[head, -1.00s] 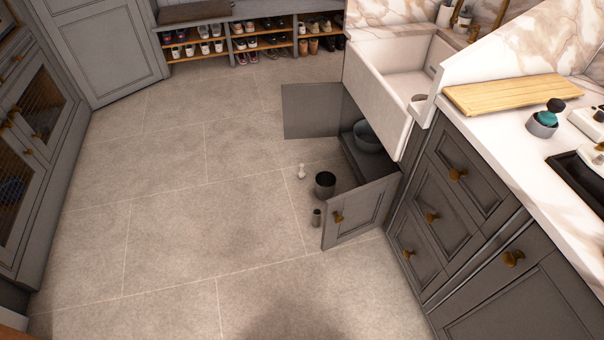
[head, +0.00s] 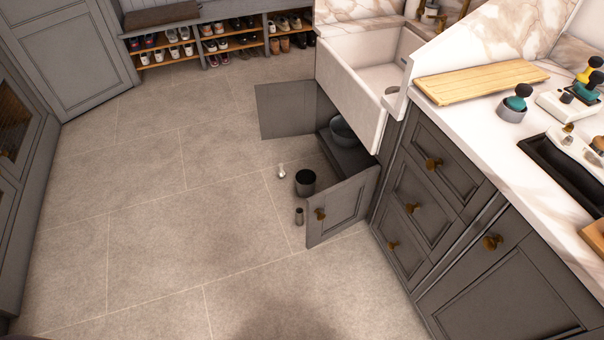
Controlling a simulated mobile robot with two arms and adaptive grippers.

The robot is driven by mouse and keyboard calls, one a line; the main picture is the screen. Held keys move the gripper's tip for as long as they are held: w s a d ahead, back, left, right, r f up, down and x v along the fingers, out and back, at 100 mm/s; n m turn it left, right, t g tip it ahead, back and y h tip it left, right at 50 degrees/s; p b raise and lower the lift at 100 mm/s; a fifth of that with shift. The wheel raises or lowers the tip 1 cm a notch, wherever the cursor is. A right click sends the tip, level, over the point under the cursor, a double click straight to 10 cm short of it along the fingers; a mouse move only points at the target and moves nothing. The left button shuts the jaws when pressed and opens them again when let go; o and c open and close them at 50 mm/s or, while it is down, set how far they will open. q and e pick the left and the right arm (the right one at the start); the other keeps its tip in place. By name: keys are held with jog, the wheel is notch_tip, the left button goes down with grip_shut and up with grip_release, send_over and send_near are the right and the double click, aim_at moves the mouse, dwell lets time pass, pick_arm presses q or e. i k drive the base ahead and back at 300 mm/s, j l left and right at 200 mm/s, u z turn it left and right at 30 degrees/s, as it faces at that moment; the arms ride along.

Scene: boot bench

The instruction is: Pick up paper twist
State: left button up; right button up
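A small white object (head: 281,171) stands on the floor in front of the open cupboard under the sink. Its shape could be a paper twist, but it is too small to be sure. Just right of it is a dark round pot (head: 305,182), and a small dark cylinder (head: 299,216) stands nearer me. Neither of my grippers is in view.
Two open cupboard doors, far (head: 286,110) and near (head: 343,206), flank the floor items. A bowl (head: 343,131) sits inside the cupboard. The counter (head: 470,122) holds a wooden board (head: 480,81), brushes and a black tray (head: 565,172). Floor at left is clear.

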aim_at(281, 172)
jog(key=i+j+z, duration=0.4)
jog(key=j, duration=0.2)
jog(key=i+j+z, duration=0.25)
jog(key=j+z, duration=0.2)
jog(key=j, duration=0.2)
